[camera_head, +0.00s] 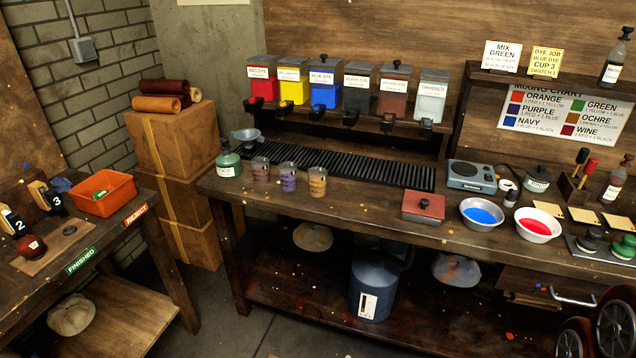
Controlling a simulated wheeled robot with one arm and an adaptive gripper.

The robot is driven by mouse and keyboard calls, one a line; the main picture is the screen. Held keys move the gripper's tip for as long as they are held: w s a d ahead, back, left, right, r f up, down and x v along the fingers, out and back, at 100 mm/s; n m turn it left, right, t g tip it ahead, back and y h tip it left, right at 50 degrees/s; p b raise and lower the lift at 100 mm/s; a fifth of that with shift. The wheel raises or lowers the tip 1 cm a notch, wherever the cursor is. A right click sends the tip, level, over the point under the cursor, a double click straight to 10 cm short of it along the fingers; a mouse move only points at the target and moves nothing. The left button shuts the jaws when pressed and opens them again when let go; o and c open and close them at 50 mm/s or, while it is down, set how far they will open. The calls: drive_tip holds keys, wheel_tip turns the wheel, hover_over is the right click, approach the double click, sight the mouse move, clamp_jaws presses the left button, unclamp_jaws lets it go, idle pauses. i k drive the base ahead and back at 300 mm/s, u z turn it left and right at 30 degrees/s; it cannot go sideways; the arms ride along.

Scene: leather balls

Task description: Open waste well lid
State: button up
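A flat square red-brown lid (422,207) with a small dark knob on top lies near the front edge of the long wooden bench (350,218). It is the only thing here that looks like the waste well lid. It appears to lie flat and closed, and what is under it is hidden. A bowl of blue liquid (481,214) stands just to its right. My gripper is not in view.
A black slatted grating (350,168) lies behind the lid. Several cups (288,178) stand to its left. A scale (471,176) and a bowl of red liquid (538,225) stand to its right. Dye dispensers (325,88) line the back shelf. A blue jug (374,290) stands below.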

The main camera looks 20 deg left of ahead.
sight(416, 203)
drive_tip(key=z, duration=0.95)
drive_tip(key=i, duration=0.5)
drive_tip(key=u, duration=2.8)
